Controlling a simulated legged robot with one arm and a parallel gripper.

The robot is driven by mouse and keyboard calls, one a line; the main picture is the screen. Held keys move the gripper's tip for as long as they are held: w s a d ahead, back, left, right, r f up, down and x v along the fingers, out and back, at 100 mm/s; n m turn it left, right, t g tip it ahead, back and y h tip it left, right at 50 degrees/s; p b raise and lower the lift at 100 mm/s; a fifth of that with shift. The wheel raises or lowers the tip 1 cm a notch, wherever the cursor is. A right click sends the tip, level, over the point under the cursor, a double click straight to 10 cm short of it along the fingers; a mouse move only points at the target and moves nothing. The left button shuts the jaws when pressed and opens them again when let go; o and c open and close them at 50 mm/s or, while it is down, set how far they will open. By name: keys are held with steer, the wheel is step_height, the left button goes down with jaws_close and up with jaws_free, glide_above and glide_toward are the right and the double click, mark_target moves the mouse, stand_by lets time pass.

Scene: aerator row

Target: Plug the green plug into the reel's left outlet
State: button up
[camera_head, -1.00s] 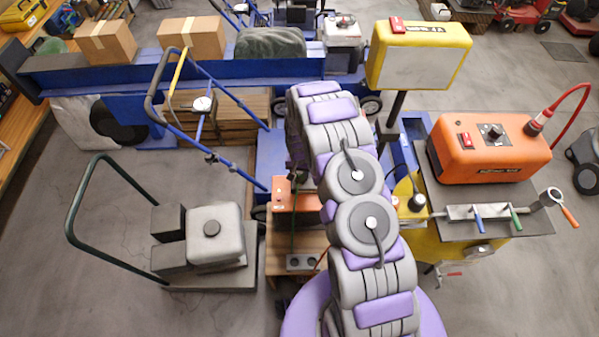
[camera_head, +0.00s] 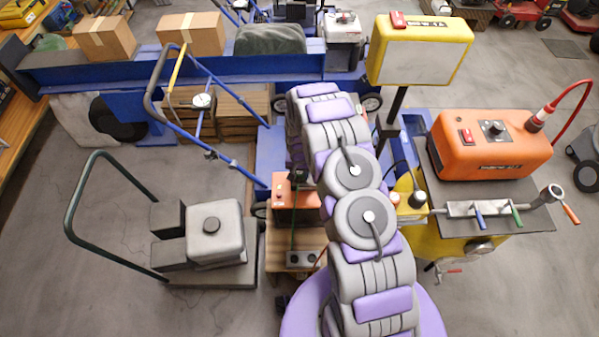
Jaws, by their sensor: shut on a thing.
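My arm crosses the middle of the view and hides much of what lies behind it. The dark end of my gripper (camera_head: 298,176) just shows at the arm's left edge, above an orange unit (camera_head: 282,192). It is shut, with a thin green cord (camera_head: 293,232) hanging below it; the green plug itself is too small and hidden to make out clearly. A grey outlet block with two round sockets (camera_head: 302,259) sits below on a wooden surface, near the cord's lower part. The gripper is apart from the sockets. The rest of the reel is not clear behind the arm.
A flat cart with a grey tank (camera_head: 215,231) stands to the left. A yellow stand (camera_head: 460,243) with an orange machine (camera_head: 488,146) is at right. A yellow-framed panel (camera_head: 420,52) rises behind. Open floor lies at lower left and lower right.

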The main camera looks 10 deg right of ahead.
steer(key=shift+f, duration=0.2)
steer(key=o, duration=1.2)
step_height(320, 180, up, 17)
steer(key=shift+r+p, duration=0.1)
steer(key=shift+p, duration=0.6)
